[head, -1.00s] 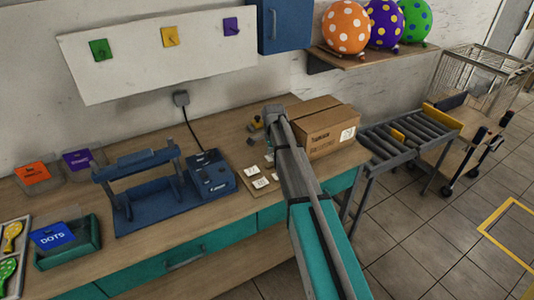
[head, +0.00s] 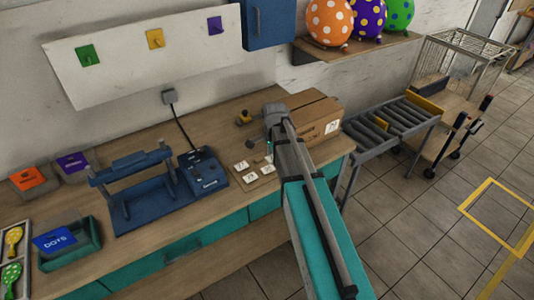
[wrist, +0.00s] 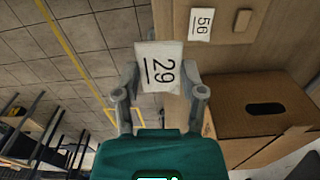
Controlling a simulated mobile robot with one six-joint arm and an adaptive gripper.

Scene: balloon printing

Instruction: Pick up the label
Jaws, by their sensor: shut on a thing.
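The label (wrist: 159,66), a white card with a black "29", is held between the fingers of my gripper (wrist: 161,82) in the wrist view. The gripper is shut on it, and the card stands out beyond the fingertips. A second white label with "56" (wrist: 201,24) lies on the wooden table beyond, apart from the gripper. In the head view several white labels (head: 250,177) lie on the table, left of my arm. The arm hides most of the gripper there, and I cannot make out the held label.
A cardboard box (head: 312,118) stands right of my arm, also close by in the wrist view (wrist: 265,112). A blue printing device (head: 204,173) stands left of the labels. A roller conveyor (head: 392,125) adjoins the table's right end. A yellow-topped stamp (head: 243,118) is behind.

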